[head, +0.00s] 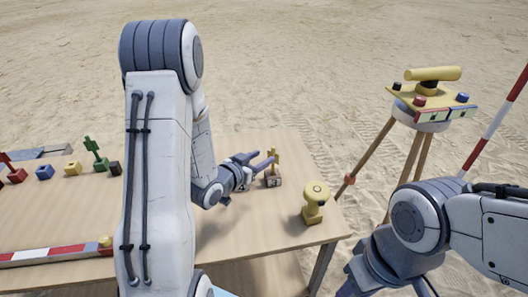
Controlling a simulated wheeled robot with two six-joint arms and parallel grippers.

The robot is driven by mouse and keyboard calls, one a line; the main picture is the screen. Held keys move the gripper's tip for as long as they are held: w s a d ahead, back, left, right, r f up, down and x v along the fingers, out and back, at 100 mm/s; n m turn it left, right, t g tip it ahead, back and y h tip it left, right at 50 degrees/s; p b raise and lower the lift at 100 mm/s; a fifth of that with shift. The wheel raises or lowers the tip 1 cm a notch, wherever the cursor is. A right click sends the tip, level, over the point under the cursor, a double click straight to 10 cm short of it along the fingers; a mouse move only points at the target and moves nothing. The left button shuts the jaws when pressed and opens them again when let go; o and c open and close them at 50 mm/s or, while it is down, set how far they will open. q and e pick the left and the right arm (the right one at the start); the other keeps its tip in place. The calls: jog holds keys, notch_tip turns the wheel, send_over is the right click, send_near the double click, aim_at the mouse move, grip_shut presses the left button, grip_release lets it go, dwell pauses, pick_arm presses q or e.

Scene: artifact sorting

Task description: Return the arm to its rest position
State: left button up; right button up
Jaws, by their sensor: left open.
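My left arm rises across the middle of the head view and bends down to the table. My left gripper (262,166) is open near the table's right part, close beside a small brown block with a yellow upright piece (273,180). I cannot tell whether the fingers touch it. My right arm (425,215) comes in from the right edge. Its dark grey end (378,268) points down beyond the table's right side and is cut off by the bottom edge, so its fingers do not show clearly.
A yellow knobbed object (315,201) stands near the right corner of the wooden table (245,233). Small red, blue, yellow, green and black pieces stand at left, with a red-white scale bar (45,254) in front. A tripod instrument (430,98) and striped pole (497,120) stand on sand at right.

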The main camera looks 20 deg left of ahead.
dwell(0.6)
pick_arm(q)
jog(key=s+d+n+g+y, duration=0.1)
jog(key=s+d+g, duration=0.2)
jog(key=s+g, duration=0.4)
jog(key=s+d+n+g+y, duration=0.15)
jog(key=s+g, duration=0.25)
jog(key=s, duration=0.4)
jog(key=s+d+r+m+g, duration=0.1)
jog(key=s+d+r+m, duration=0.2)
jog(key=s+d, duration=0.4)
jog(key=s+d+r+m+g+p, duration=0.1)
jog(key=s+d+r+m+g, duration=0.1)
jog(key=s+d, duration=0.5)
jog(key=r+m, duration=0.1)
jog(key=m, duration=0.1)
jog(key=shift+s+d+r+m+h, duration=0.2)
jog(key=shift+s+d+m+h, duration=0.15)
jog(key=shift+s+d, duration=0.05)
